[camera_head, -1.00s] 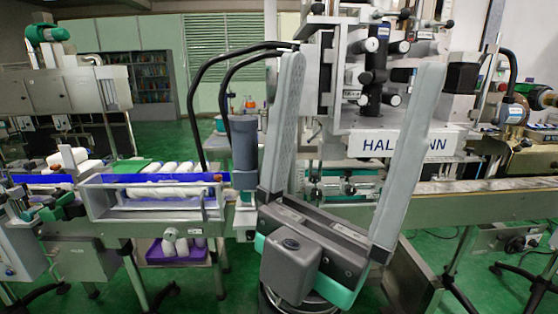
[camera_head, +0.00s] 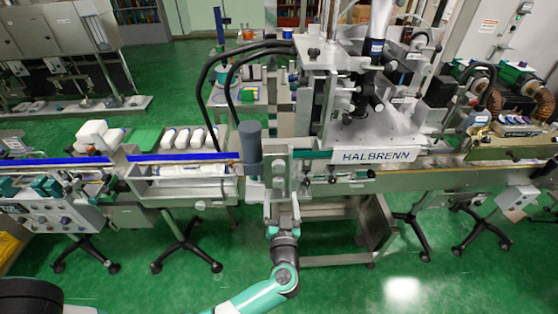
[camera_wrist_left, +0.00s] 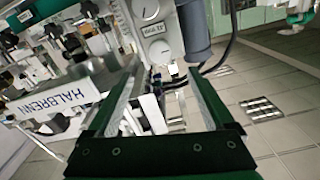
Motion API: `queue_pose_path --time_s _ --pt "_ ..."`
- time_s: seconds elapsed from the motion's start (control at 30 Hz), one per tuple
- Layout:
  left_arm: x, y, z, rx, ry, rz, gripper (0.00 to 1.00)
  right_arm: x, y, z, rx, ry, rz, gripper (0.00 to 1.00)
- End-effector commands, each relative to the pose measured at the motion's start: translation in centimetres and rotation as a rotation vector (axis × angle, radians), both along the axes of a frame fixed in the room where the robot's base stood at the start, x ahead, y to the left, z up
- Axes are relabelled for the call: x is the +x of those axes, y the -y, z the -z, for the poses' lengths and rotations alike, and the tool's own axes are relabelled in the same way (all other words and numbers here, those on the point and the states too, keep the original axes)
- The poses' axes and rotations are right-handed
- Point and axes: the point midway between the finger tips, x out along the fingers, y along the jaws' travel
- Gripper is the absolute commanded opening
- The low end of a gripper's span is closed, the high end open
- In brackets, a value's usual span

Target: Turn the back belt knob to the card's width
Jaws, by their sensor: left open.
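My left gripper (camera_head: 280,198) is in front of a pale grey box (camera_head: 292,157) at the middle of the machine. In the left wrist view its two long fingers (camera_wrist_left: 166,88) are apart, with nothing held between them. Two round pale knobs show on the box there, an upper knob (camera_wrist_left: 146,9) and a lower knob (camera_wrist_left: 158,51). The lower one appears just beyond the gap between the fingertips; contact cannot be told. A label lies between the knobs, too small to read surely. Which is the back belt knob is unclear. I cannot make out the card. My right gripper is out of view.
A dark grey cylinder (camera_head: 250,150) stands left of the box; it also shows in the left wrist view (camera_wrist_left: 195,32). Black hoses (camera_head: 206,85) arch behind it. The HALBRENN machine panel (camera_head: 379,156) is at the right. White bottles (camera_head: 183,137) lie behind the belt. Green floor is open in front.

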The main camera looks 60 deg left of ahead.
Motion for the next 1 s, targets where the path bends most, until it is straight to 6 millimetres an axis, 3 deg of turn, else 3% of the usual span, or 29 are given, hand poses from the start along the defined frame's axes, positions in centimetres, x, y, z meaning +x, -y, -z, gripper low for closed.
queue_pose_path --time_s 0.17,0.6,1.0 --pt "0.6 -1.5 0.3 -0.001 0.003 -0.003 0.86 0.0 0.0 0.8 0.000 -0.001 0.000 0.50" --pt "4.2 -9.6 0.3 0.002 0.005 -0.002 0.86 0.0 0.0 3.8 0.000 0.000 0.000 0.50" --pt "4.7 -10.6 0.0 0.000 0.003 0.001 0.85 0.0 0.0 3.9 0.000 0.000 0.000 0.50"
